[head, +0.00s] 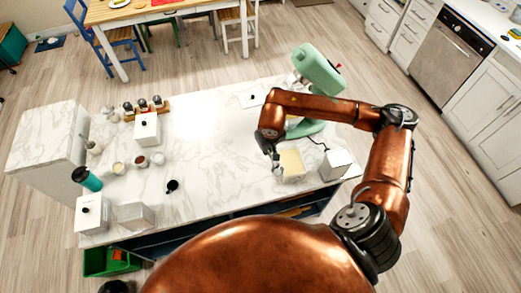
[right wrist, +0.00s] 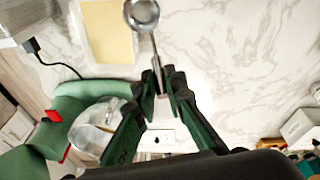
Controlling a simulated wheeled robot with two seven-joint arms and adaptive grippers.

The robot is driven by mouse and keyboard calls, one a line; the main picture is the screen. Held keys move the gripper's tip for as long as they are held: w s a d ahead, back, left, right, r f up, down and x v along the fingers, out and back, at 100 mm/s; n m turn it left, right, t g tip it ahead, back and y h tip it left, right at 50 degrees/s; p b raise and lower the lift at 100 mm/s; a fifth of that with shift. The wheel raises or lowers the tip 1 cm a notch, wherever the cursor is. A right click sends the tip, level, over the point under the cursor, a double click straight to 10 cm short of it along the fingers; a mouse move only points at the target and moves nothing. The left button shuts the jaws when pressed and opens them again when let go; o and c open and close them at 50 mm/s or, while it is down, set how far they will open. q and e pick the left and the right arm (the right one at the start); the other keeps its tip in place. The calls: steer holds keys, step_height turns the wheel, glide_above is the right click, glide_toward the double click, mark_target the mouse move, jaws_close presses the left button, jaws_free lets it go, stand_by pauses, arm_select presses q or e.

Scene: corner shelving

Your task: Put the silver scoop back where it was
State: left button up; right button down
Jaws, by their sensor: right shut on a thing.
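The silver scoop (right wrist: 142,14) shows in the right wrist view, with its round bowl at the top edge and its thin handle running down between my fingertips. My right gripper (right wrist: 160,82) is shut on that handle. In the head view my right gripper (head: 276,163) is over the white marble counter, beside the left edge of a pale yellow board (head: 293,163). The scoop is too small there to make out clearly. In the wrist view the board (right wrist: 108,32) lies left of the scoop. My left gripper is not in view.
A green stand mixer (head: 317,68) stands behind my right arm. A white canister (head: 335,164) is right of the board. Small jars (head: 140,161), a black cup-like item (head: 172,186) and a teal bottle (head: 87,179) stand on the left. The middle of the counter (head: 215,150) is clear.

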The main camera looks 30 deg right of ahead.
steer(key=w+f+p, duration=0.2)
steer(key=w+f, duration=0.6)
steer(key=f, duration=0.2)
steer(key=shift+d+f+p, duration=0.2)
steer(key=shift+d+p, duration=0.15)
steer(key=shift+f, duration=0.15)
steer(key=c, duration=2)
jaws_free()
